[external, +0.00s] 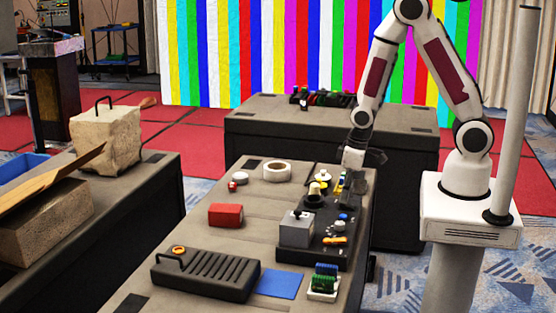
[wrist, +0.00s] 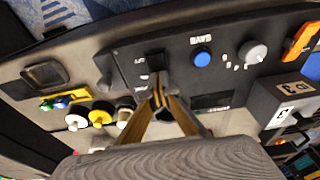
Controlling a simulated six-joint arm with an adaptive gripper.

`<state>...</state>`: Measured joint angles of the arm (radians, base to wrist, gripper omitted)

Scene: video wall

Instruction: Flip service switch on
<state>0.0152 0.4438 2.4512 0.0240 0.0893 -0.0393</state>
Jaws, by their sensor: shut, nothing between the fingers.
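The black control panel (external: 318,253) lies on the near case top, and it fills much of the wrist view (wrist: 120,55). My gripper (wrist: 158,88) is shut and empty, its tan fingertips together just over the panel. In the external view my gripper (external: 350,178) is low at the panel's far end. A small black switch-like part (wrist: 156,62) shows right at the fingertips; whether they touch it, and its position, I cannot tell. A dark rectangular part (wrist: 210,100) with a small unreadable label sits to the right. The fingers partly hide the panel there.
Near the fingers are a blue button (wrist: 202,57), a grey knob (wrist: 252,52), an orange handle (wrist: 300,42) and a grey box (wrist: 285,100). Yellow and white knobs (wrist: 99,116) stand left. A red block (external: 226,215) and tape roll (external: 277,171) lie on the case.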

